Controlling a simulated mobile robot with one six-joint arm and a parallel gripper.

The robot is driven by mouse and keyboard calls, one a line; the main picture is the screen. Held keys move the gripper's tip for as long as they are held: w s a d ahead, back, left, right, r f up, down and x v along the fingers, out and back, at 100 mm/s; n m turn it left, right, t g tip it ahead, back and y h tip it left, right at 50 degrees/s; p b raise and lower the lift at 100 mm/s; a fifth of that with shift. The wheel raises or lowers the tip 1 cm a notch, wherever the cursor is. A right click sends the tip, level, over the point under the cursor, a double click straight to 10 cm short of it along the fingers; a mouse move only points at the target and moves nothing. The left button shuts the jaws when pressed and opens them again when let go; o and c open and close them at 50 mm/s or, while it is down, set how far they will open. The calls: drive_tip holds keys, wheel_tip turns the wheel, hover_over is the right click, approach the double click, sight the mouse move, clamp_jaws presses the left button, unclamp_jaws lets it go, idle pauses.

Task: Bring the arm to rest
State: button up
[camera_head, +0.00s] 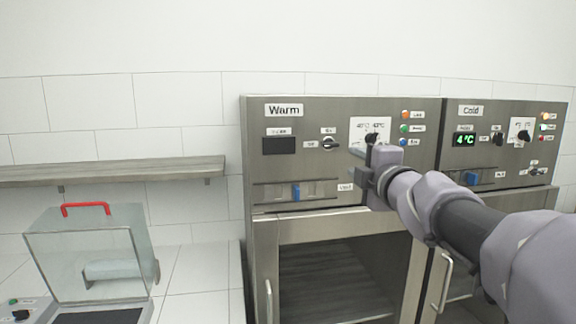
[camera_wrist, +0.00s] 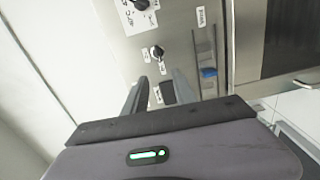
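My gripper (camera_head: 371,138) is in front of the steel panel of the unit labelled Warm (camera_head: 345,97), and my arm reaches in from the lower right. Its tips overlap the temperature dial plate (camera_head: 357,124) in the head view; I cannot tell there whether they touch it. In the wrist view my gripper (camera_wrist: 160,76) has its two fingers apart with nothing held between them. A black knob (camera_wrist: 156,52) shows just beyond the tips, and the dark display (camera_wrist: 167,92) shows between the fingers. The blue slider (camera_wrist: 208,72) is to their right.
The Cold unit (camera_head: 506,107) stands to the right, its display (camera_head: 464,140) reading 4°C. A glass box with a red handle (camera_head: 86,208) stands at lower left. A shelf (camera_head: 120,170) runs along the tiled wall. Door handles (camera_head: 442,283) stick out below the panels.

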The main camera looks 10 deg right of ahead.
drive_tip(key=s+a+f+m+g+b, duration=0.1)
drive_tip(key=s+a+f+m+g, duration=0.3)
drive_tip(key=s+f+m, duration=0.3)
drive_tip(key=s+a+f+m+g+y+b, duration=0.1)
drive_tip(key=s+a+f+m+g, duration=0.3)
drive_tip(key=s+f, duration=1.1)
drive_tip(key=s+a+f+m+g+y+b, duration=0.1)
drive_tip(key=s+a+f+m+g+b, duration=0.1)
drive_tip(key=s+a+f+m+g, duration=0.2)
drive_tip(key=s+a+f+m, duration=0.3)
drive_tip(key=s+f+m, duration=0.4)
drive_tip(key=shift+s+a+b, duration=0.2)
drive_tip(key=shift+s+b, duration=0.05)
drive_tip(key=shift+b, duration=0.1)
drive_tip(key=shift+o, duration=0.4)
